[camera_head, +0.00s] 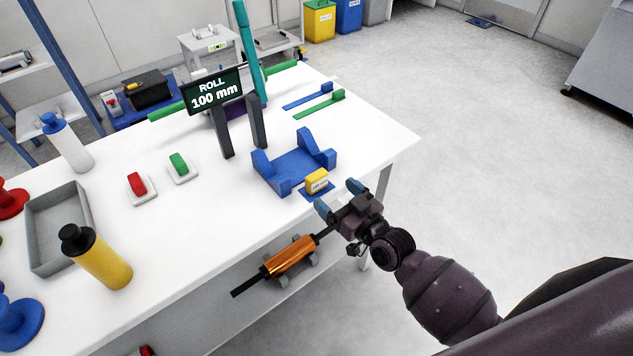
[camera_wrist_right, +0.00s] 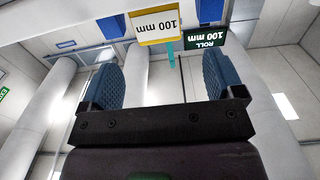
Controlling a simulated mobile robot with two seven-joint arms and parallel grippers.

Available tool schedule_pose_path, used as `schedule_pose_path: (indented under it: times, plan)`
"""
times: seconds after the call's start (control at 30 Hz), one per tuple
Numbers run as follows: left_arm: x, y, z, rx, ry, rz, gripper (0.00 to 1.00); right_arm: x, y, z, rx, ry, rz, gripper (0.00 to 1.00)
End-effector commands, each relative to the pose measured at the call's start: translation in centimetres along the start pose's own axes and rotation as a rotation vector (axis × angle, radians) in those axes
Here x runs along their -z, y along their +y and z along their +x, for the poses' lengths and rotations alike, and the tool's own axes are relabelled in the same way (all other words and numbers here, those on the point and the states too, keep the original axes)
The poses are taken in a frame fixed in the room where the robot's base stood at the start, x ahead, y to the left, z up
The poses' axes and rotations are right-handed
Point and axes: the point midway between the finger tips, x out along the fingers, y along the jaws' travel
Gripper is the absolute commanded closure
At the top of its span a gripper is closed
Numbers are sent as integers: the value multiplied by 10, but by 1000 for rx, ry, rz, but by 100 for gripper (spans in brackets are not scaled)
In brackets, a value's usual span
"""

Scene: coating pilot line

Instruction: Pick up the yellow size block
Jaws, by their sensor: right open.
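The yellow size block (camera_head: 317,180) sits on a small blue pad (camera_head: 316,193) at the table's front edge, beside the blue cradle (camera_head: 290,168). My right gripper (camera_head: 338,197) is just in front of the block and to its right, apart from it, with its blue fingertips spread and nothing between them. In the right wrist view the block (camera_wrist_right: 157,26) shows its white 100 mm label upside down, beyond the open fingers (camera_wrist_right: 163,78). My left gripper is not in view.
A display (camera_head: 213,93) reading ROLL 100 mm stands behind the cradle. Red (camera_head: 138,184) and green (camera_head: 180,163) buttons are to the left. An orange roll (camera_head: 290,257) lies below the tabletop. A yellow bottle (camera_head: 100,260) and grey tray (camera_head: 72,207) stand at left.

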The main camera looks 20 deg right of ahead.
Motion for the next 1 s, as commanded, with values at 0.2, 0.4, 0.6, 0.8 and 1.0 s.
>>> schedule_pose_path:
  times: [0.2, 0.4, 0.6, 0.8, 1.0]
  plan:
    - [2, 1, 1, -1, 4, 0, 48, 1, 0, 32, -1, 0, 2, 13]
    - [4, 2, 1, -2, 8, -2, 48, 0, 0, 43, -1, -1, 1, 13]
    - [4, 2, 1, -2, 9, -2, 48, 1, 2, 66, 0, 0, 1, 13]
    - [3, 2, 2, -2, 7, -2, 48, 0, 2, 89, -1, -2, 2, 13]
    - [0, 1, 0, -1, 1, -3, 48, 0, 3, 93, -1, -3, 0, 13]
